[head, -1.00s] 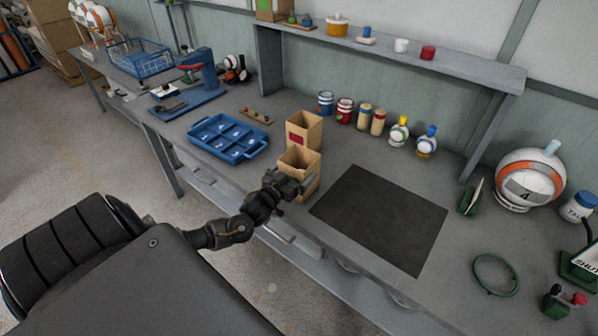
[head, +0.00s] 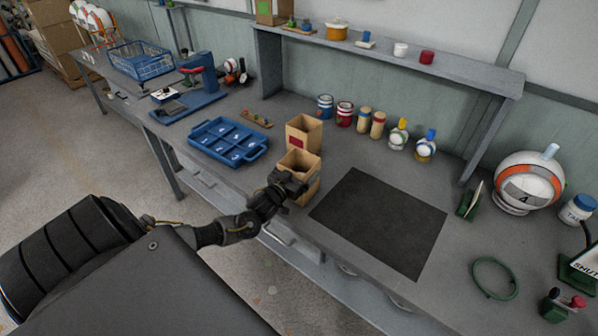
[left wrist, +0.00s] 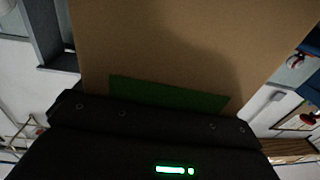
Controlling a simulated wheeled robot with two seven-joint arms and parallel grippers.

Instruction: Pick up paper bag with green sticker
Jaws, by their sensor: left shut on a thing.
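Two open brown paper bags stand near the front edge of the workbench in the head view. The front paper bag (head: 301,163) is at my left gripper (head: 289,184), which is shut on it. In the left wrist view this bag (left wrist: 190,45) fills the middle, with its green sticker (left wrist: 168,94) just beyond the dark gripper body. The fingertips are hidden there. The other bag (head: 303,131) stands right behind it and bears a red sticker (head: 298,142). I cannot tell whether the held bag touches the bench. My right gripper is not in view.
A blue divided tray (head: 228,140) lies left of the bags. A black mat (head: 380,222) lies to the right. Paint cans (head: 345,112) and bottles (head: 398,135) stand behind, below a raised shelf (head: 390,55). A green ring (head: 495,278) lies at the right.

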